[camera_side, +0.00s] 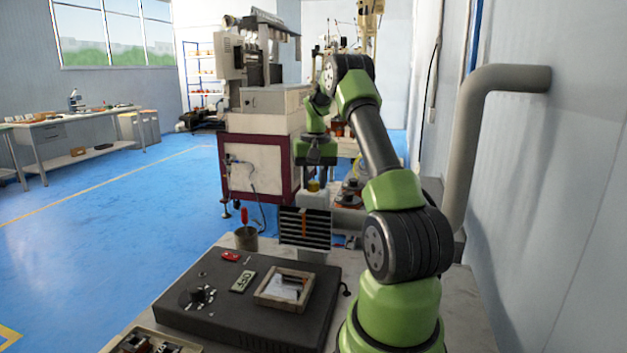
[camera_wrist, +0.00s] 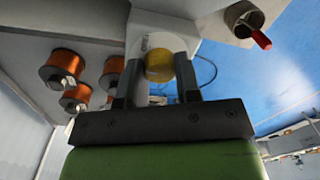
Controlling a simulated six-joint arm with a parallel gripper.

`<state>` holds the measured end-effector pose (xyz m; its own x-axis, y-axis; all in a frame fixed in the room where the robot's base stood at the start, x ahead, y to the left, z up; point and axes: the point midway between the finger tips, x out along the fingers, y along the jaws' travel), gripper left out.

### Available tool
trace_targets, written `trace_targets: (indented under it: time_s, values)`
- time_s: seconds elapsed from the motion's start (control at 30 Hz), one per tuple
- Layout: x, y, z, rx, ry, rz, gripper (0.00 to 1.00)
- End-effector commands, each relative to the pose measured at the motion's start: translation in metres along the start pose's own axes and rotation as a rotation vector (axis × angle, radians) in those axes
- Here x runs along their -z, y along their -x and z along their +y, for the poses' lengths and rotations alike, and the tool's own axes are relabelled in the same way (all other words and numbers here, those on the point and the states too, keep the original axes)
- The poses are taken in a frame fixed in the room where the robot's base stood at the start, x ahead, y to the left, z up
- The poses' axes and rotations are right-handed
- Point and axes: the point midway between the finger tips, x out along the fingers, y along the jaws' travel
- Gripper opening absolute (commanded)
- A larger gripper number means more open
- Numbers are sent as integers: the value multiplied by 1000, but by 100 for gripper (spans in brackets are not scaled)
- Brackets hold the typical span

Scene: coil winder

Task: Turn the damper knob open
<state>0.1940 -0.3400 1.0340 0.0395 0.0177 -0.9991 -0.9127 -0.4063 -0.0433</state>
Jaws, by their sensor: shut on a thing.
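The damper knob (camera_wrist: 159,66) is round and yellow, and sits on a white housing (camera_wrist: 150,22). In the side view the knob (camera_side: 313,186) shows as a small yellow patch on top of the white block, just below my gripper (camera_side: 314,176). In the wrist view my gripper (camera_wrist: 157,72) has one finger on each side of the knob and is shut on it. The knob's far side and the exact finger contact are partly hidden. I see no clear mark telling how far the knob is turned.
Several copper wire spools (camera_wrist: 66,63) stand left of the housing in the wrist view. A cup (camera_side: 246,238) with a red-handled tool is nearby. A slatted dark panel (camera_side: 305,229) stands in front of the housing. A dark case (camera_side: 230,318) lies on the bench.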

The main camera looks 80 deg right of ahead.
Motion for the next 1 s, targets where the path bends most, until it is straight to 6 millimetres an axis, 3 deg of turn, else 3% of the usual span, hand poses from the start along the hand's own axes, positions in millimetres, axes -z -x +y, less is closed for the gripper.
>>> trace_targets:
  time_s: [0.5, 1.0]
  values:
    - [-1, 1, 0, 0, -444, 19, 7]
    - [-1, 0, 0, 0, -623, 27, 7]
